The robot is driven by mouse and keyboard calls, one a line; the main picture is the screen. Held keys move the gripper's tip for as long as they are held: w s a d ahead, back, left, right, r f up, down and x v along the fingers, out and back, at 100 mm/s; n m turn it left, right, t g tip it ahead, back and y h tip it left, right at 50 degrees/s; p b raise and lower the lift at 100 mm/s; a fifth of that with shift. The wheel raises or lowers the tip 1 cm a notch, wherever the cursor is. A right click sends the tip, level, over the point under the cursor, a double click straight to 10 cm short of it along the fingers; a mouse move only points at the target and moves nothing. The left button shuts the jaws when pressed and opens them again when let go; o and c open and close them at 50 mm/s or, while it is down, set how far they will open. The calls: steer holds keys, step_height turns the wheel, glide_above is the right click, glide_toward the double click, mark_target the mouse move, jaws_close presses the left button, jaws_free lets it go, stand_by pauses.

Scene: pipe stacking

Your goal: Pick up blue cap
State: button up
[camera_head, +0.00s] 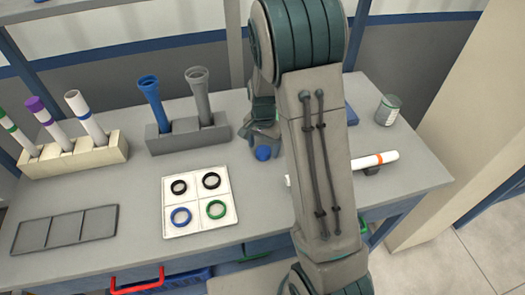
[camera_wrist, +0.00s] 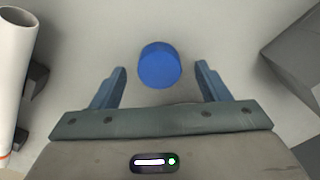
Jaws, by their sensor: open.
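The blue cap (camera_head: 263,153) stands on the grey table, close to the left side of my arm in the head view. In the wrist view the blue cap (camera_wrist: 159,65) is a short round cylinder just beyond and between my fingertips. My gripper (camera_wrist: 161,77) is open, with one blue-grey finger to each side and a gap between each finger and the cap. In the head view my gripper (camera_head: 264,137) is partly hidden by my own arm and sits just above the cap.
A grey block (camera_head: 188,138) holds a blue and a grey pipe left of the cap. A white ring board (camera_head: 200,201) lies in front. A white pipe with an orange band (camera_head: 374,160) lies at right, near a can (camera_head: 387,110). A beige rack (camera_head: 75,157) stands far left.

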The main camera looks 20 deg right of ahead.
steer(key=shift+f, duration=0.55)
steer(key=c, duration=1.1)
steer(key=shift+r, duration=0.15)
